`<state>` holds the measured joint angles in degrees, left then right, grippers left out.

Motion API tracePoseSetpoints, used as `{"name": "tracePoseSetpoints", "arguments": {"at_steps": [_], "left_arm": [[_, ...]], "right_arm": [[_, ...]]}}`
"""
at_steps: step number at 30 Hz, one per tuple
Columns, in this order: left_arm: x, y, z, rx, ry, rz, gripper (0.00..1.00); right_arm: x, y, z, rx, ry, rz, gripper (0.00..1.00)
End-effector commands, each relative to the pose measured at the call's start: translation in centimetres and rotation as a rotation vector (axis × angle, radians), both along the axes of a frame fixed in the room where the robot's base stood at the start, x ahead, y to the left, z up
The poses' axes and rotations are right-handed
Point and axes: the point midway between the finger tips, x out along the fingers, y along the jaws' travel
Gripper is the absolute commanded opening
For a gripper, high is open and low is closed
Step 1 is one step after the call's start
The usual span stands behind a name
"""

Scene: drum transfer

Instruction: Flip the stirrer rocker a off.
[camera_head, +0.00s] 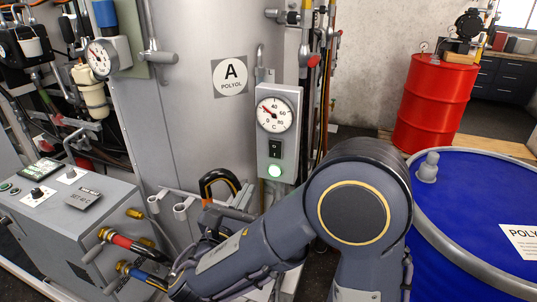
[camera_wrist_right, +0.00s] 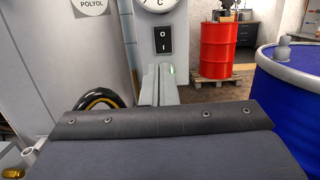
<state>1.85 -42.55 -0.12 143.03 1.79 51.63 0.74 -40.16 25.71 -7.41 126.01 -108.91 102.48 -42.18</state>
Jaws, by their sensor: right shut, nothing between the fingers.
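The stirrer rocker (camera_head: 275,149) is a black switch marked O above and I below, on a grey box (camera_head: 290,103) under a round gauge (camera_head: 276,114). A green lamp (camera_head: 274,171) is lit below it in the head view. I cannot tell which half is pressed in. In the right wrist view the rocker (camera_wrist_right: 164,40) shows just above the tips of my right gripper (camera_wrist_right: 161,67). That gripper is shut and empty, pointing at the box below the rocker; contact cannot be made out. My left gripper is not in view.
A blue drum (camera_head: 470,200) stands close on the right of my right arm. A red drum (camera_head: 436,103) is farther back on a pallet. A grey cabinet (camera_head: 75,225) with hoses stands at left. Vertical pipes run just right of the box.

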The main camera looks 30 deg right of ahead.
Motion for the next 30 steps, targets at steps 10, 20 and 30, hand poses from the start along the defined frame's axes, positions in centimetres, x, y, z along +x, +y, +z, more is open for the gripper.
{"name": "tracePoseSetpoints", "arguments": {"at_steps": [10, 20, 30], "left_arm": [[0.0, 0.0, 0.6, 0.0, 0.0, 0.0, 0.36], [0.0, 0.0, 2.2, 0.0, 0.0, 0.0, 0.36], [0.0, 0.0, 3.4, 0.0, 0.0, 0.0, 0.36]], "right_arm": [[1.2, -1.6, 0.3, 0.004, 0.001, -0.006, 0.0], [5.6, -6.9, 1.4, 0.004, 0.001, -0.007, 0.0], [8.7, -10.3, 1.9, 0.004, 0.001, -0.004, 0.0]]}}
